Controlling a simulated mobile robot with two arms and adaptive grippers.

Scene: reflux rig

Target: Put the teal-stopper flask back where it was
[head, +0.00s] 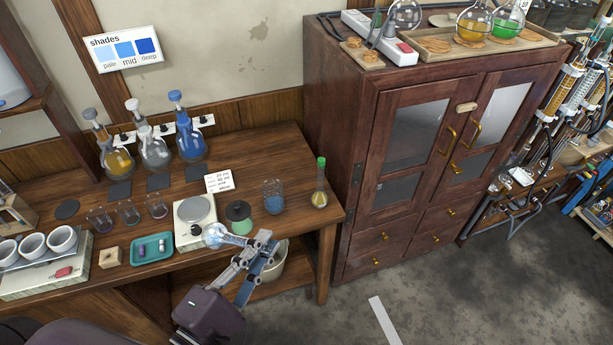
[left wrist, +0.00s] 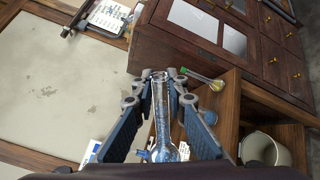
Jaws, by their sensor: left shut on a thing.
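My left gripper (head: 262,245) is shut on the neck of a clear round-bottomed flask (head: 226,236), in front of the bench edge by the hot plate. In the left wrist view the flask (left wrist: 163,150) lies between the blue finger pads, its open-looking neck pointing away; I see no teal stopper on it. A slim flask with a green stopper and yellow liquid (head: 320,197) stands at the bench's right end; it also shows in the left wrist view (left wrist: 215,85). I cannot tell which flask the task names. My right gripper is out of view.
The bench (head: 265,155) holds a hot plate (head: 195,222), a dark-topped green spool (head: 239,216), a beaker of blue beads (head: 273,196), a teal tray (head: 136,254) and several stoppered flasks at the back. A bin (head: 277,262) stands below. A tall cabinet (head: 345,140) blocks the right.

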